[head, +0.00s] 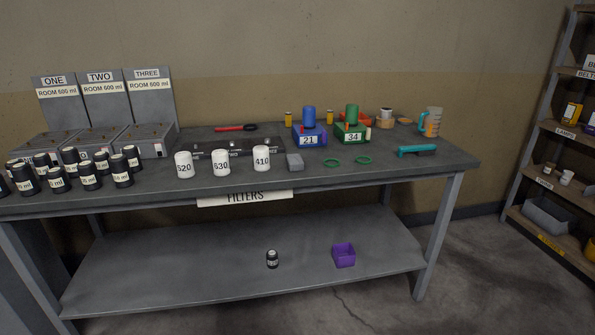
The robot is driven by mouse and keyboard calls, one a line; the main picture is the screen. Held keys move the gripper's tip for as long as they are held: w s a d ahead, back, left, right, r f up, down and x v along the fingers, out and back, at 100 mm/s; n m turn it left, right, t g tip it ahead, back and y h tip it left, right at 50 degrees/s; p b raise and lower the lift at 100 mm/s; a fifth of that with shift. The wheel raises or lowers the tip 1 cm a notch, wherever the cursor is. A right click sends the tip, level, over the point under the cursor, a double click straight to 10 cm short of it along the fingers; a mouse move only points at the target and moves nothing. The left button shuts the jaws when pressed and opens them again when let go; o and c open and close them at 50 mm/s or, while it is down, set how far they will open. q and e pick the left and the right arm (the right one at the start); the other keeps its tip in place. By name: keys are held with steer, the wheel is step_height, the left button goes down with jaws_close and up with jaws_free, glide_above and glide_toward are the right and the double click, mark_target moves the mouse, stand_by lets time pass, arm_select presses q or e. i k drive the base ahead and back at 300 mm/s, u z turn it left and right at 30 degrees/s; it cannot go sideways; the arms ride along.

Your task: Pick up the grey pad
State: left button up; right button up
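The grey pad (295,162) is a small block lying on the grey workbench top (440,163), near the front edge. It sits just right of the white canister marked 410 (261,158) and left of a green ring (332,163). It is fully visible and nothing touches it from above. Neither of my grippers shows in the head view.
White canisters 630 (221,162) and 620 (184,165) stand left of the pad. Blue box 21 (309,138) and green box 34 (351,133) stand behind it. Several black bottles (89,176) crowd the left. A teal brush (416,150) lies right.

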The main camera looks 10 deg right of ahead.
mark_target(295, 162)
steer(key=u, duration=0.7)
steer(key=i, duration=1.35)
steer(key=z, duration=0.6)
